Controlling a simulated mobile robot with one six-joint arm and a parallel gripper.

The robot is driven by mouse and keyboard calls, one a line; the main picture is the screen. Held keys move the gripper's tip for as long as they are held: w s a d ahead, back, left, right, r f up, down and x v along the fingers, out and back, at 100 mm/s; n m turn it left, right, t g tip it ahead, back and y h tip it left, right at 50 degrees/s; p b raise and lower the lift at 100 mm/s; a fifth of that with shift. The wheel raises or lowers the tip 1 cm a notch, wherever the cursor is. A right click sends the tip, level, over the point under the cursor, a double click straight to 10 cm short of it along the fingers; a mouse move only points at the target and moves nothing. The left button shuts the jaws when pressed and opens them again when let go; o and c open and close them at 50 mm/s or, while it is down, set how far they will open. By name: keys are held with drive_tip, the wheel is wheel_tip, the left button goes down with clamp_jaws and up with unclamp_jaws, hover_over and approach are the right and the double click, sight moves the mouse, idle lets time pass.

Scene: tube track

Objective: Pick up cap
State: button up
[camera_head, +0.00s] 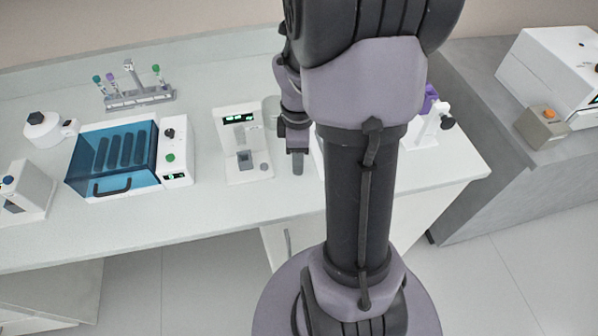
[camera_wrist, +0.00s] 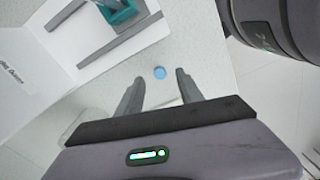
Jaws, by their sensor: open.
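A small round blue cap (camera_wrist: 159,72) lies on the pale bench top in the wrist view. My gripper (camera_wrist: 157,78) is open, its two dark fingers apart, with the cap showing between and just beyond the fingertips. Nothing is between the fingers that I can see being held; the height above the cap is hard to judge. In the head view my gripper (camera_head: 297,170) hangs over the bench beside my arm, seen edge-on. I cannot make out the cap in that view; my arm covers part of the bench there.
A white device (camera_wrist: 100,50) with grey bars and a teal part stands close left of the gripper. In the head view, a small display unit (camera_head: 243,143), a blue-lidded machine (camera_head: 113,160) and a tube rack (camera_head: 140,98) stand leftward. The bench front edge is near.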

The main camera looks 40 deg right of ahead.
wheel_tip(320, 180, down, 3)
drive_tip(key=shift+r+b, duration=0.1)
drive_tip(key=shift+b, duration=0.25)
drive_tip(key=shift+r, duration=0.1)
drive_tip(key=shift+c, duration=0.6)
clamp_jaws()
drive_tip(key=shift+r, duration=0.1)
